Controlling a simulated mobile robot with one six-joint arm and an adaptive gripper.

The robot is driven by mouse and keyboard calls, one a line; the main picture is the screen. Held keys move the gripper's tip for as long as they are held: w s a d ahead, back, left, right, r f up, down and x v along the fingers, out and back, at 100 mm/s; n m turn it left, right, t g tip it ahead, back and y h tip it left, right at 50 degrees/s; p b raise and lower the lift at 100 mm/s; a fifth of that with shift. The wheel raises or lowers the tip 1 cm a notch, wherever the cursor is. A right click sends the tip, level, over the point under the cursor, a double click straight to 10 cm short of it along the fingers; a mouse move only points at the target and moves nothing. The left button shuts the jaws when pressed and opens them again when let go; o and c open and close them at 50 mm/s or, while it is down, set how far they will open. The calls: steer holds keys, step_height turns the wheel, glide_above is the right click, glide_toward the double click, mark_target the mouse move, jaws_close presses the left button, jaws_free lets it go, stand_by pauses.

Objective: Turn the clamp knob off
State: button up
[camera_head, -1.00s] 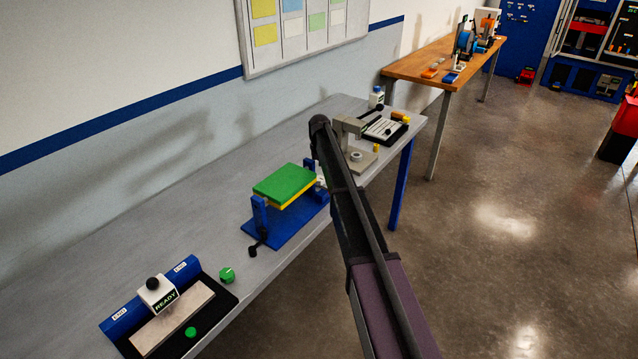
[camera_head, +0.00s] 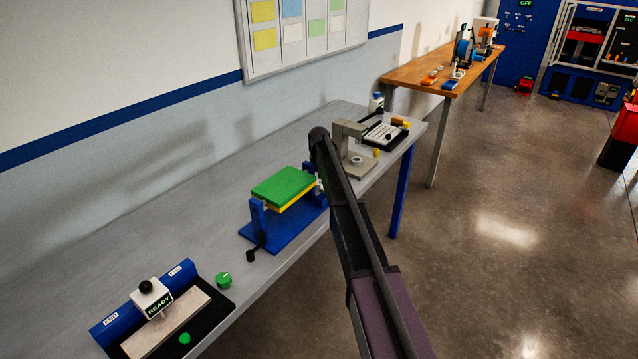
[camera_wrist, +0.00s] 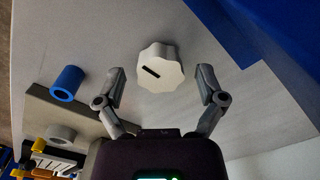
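A white lobed knob (camera_wrist: 161,68) with a dark slot mark across its face shows in the wrist view; I take it to be the clamp knob. My gripper (camera_wrist: 161,82) is open, with one finger on each side of the knob and visible gaps on both sides. In the head view a green plate (camera_head: 284,186) sits above a blue clamp base (camera_head: 287,232) on the grey bench. My arm passes in front of this fixture's right side and hides my fingers and most of the knob there.
In the wrist view a blue cylinder (camera_wrist: 68,83) stands left of the knob. In the head view a grey press-like stand (camera_head: 347,133) is just behind my arm.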

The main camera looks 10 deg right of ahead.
steer(key=c, duration=1)
steer(key=shift+c, duration=0.2)
steer(key=shift+n, duration=0.4)
steer(key=n, duration=0.8)
steer(key=shift+n, duration=0.3)
steer(key=n, duration=0.4)
steer(key=shift+n, duration=2.3)
